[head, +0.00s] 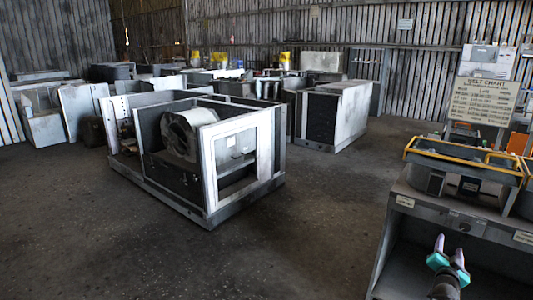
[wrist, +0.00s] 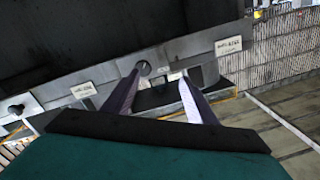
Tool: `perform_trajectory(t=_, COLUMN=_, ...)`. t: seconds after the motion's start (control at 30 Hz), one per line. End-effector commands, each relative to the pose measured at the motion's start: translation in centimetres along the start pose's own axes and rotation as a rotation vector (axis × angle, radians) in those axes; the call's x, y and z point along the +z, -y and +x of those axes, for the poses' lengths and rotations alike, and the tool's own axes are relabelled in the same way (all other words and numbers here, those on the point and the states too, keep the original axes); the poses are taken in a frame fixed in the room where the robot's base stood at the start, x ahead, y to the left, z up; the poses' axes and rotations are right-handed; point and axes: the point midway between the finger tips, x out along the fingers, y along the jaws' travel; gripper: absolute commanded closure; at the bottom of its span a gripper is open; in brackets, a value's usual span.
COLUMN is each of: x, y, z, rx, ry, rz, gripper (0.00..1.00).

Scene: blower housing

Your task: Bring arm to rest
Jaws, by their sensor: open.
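My gripper (head: 447,250) is at the lower right of the head view, with its two pale fingers pointing up in front of the grey workbench (head: 398,222). In the wrist view my gripper (wrist: 157,90) shows its two fingers spread apart, with no object between them. It is open and empty. The labelled front edge of the bench lies beyond the fingertips. I cannot tell the exact gap between the fingers and the bench.
Yellow-railed grey bins (head: 465,165) stand on the bench, below a belt chart sign (head: 483,100). An open blower housing (head: 215,150) with a round fan drum stands on the floor at centre left. The concrete floor (head: 290,230) between housing and bench is clear.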

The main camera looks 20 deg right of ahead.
Motion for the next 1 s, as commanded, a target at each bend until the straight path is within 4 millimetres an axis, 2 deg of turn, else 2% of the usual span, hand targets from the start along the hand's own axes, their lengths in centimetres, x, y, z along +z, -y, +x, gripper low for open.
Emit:
perform_trajectory(t=0.03, x=1.3, y=1.5, z=0.0, rx=-0.018, ry=0.017, rz=0.000, gripper=0.48)
perform_trajectory(t=0.23, x=7.6, y=7.5, z=-0.8, rx=-0.091, ry=0.095, rz=0.000, gripper=0.48)
perform_trajectory(t=0.47, x=15.4, y=14.1, z=-3.5, rx=-0.172, ry=0.195, rz=0.001, gripper=0.48)
perform_trajectory(t=0.7, x=23.9, y=19.5, z=-7.8, rx=-0.225, ry=0.328, rz=-0.004, gripper=0.48)
perform_trajectory(t=0.87, x=29.7, y=22.2, z=-11.5, rx=-0.242, ry=0.435, rz=-0.027, gripper=0.48)
perform_trajectory(t=1.0, x=34.8, y=23.8, z=-15.4, rx=-0.248, ry=0.538, rz=-0.065, gripper=0.48)
